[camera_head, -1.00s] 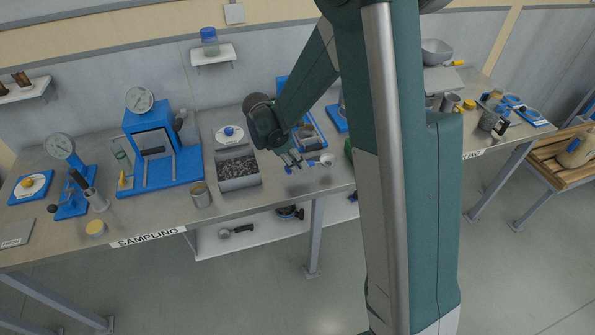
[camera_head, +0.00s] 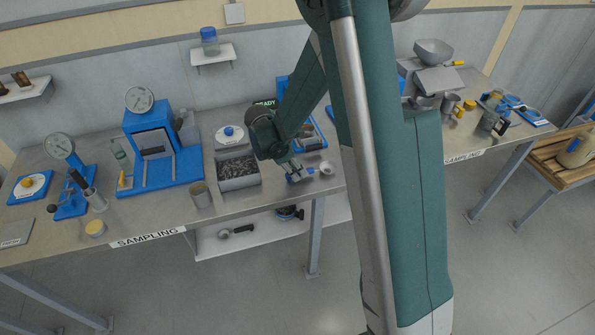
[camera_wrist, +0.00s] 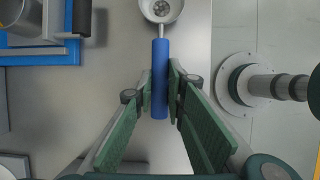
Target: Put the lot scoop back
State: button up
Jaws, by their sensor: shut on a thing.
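The scoop has a blue handle (camera_wrist: 160,78) and a round metal bowl (camera_wrist: 161,8), cut off by the top edge of the wrist view. In the head view its bowl (camera_head: 327,168) points right, over the bench near its front edge. My gripper (camera_wrist: 160,88) is shut on the blue handle, one green-padded finger on each side. In the head view my gripper (camera_head: 300,174) is low over the bench, right of the grey bin of dark pieces (camera_head: 239,184). I cannot tell whether the scoop touches the bench. Small pale spots show in the bowl.
A blue-framed stand (camera_wrist: 45,50) with a black bar is left of the scoop in the wrist view. A metal cup (camera_head: 201,194) stands left of the bin, and a round white dish (camera_head: 231,136) behind it. A lower shelf (camera_head: 262,233) holds another scoop-like tool (camera_head: 237,231).

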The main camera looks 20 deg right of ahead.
jog(key=o, duration=0.9)
jog(key=v, duration=1.2)
jog(key=shift+p, duration=0.4)
jog(key=shift+r, duration=0.15)
